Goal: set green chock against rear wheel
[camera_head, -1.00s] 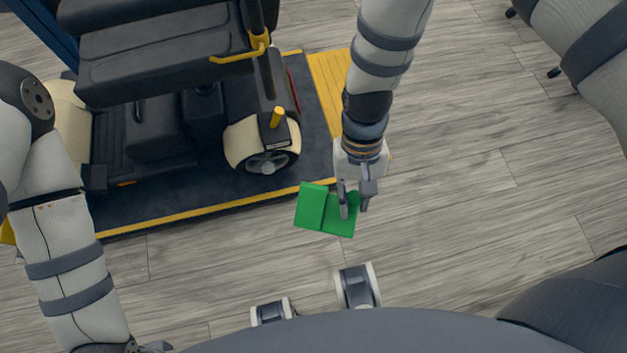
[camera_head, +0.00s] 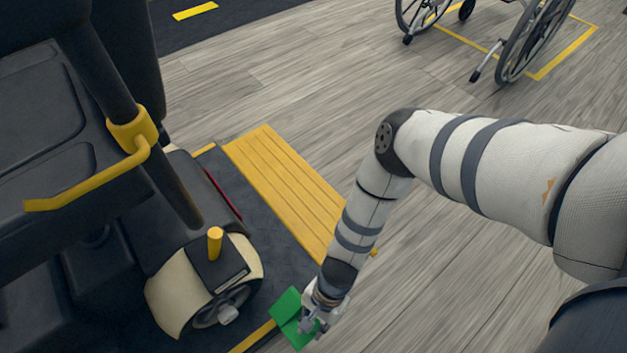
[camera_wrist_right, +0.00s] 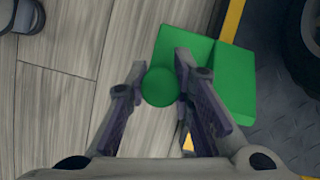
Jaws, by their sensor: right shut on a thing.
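The green chock (camera_head: 288,310) has a wedge-like body and a round knob (camera_wrist_right: 158,87). My right gripper (camera_head: 312,322) is shut on the knob, which shows between its fingers in the right wrist view. The chock's body (camera_wrist_right: 232,80) lies over the platform's yellow edge in that view; I cannot tell its height above it. The scooter's rear wheel (camera_head: 222,307), under a cream fender (camera_head: 175,298), is left of the chock, with a gap between. A dark tyre (camera_wrist_right: 308,42) shows at the upper right of the wrist view. My left gripper is out of view.
The scooter stands on a dark platform (camera_head: 290,248) with a yellow edge (camera_head: 252,338). A ribbed yellow ramp (camera_head: 280,185) adjoins it. A yellow post (camera_head: 215,243) and yellow armrest bar (camera_head: 90,185) stand out from the scooter. A wheelchair (camera_head: 530,40) is far right. Grey plank floor between is clear.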

